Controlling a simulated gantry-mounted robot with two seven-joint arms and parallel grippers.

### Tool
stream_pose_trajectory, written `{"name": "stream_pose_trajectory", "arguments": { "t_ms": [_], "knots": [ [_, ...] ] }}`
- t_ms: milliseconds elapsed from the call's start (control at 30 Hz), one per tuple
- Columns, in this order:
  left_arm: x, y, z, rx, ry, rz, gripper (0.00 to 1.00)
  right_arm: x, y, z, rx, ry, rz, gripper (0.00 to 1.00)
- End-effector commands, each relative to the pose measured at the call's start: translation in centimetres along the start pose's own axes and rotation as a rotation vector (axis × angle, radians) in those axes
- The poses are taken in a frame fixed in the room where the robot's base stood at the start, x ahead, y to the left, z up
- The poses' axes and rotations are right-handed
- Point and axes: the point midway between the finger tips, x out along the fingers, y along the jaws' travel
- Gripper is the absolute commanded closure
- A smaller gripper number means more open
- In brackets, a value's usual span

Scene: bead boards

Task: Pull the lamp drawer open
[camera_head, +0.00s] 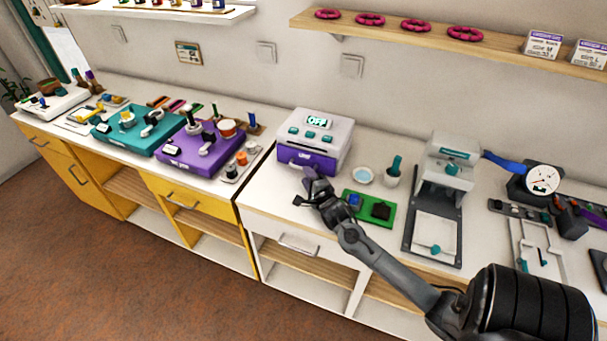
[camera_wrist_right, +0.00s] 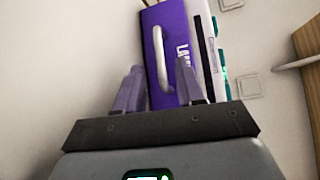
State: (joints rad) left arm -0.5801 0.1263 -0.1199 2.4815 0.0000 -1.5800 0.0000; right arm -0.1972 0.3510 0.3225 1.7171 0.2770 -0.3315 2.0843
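The lamp drawer (camera_head: 325,165) is the purple front at the bottom of a white box (camera_head: 335,130) whose small display reads "OFF". It looks shut. In the right wrist view the purple drawer front (camera_wrist_right: 178,30) has partly hidden lettering and a pale bar handle (camera_wrist_right: 159,48). My right gripper (camera_head: 310,182) is in front of the drawer and hides part of its lower front. In the right wrist view its two fingers (camera_wrist_right: 160,85) are apart, with the handle in line with the gap between them. Contact with the handle cannot be told. My left gripper is not in view.
A green tray (camera_head: 352,216) with small blocks, a white dish (camera_head: 364,175) and a cup with a teal tool (camera_head: 392,177) stand right of the box. A white press (camera_head: 450,165) is further right. A purple board (camera_head: 200,150) lies left, past a counter seam.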

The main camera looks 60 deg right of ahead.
Motion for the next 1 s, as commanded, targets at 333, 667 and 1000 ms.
{"name": "stream_pose_trajectory", "arguments": {
  "t_ms": [333, 667, 1000],
  "knots": [
    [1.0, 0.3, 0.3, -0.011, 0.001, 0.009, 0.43, 3.7, 0.1, -0.1, -0.001, 0.001, 0.0, 0.62],
    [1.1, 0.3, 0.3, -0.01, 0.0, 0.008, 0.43, 4.1, 0.0, -0.1, 0.0, 0.001, 0.0, 0.62],
    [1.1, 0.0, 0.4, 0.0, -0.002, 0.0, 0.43, 4.1, 0.0, 0.0, 0.0, 0.001, 0.0, 1.0]
  ]
}}
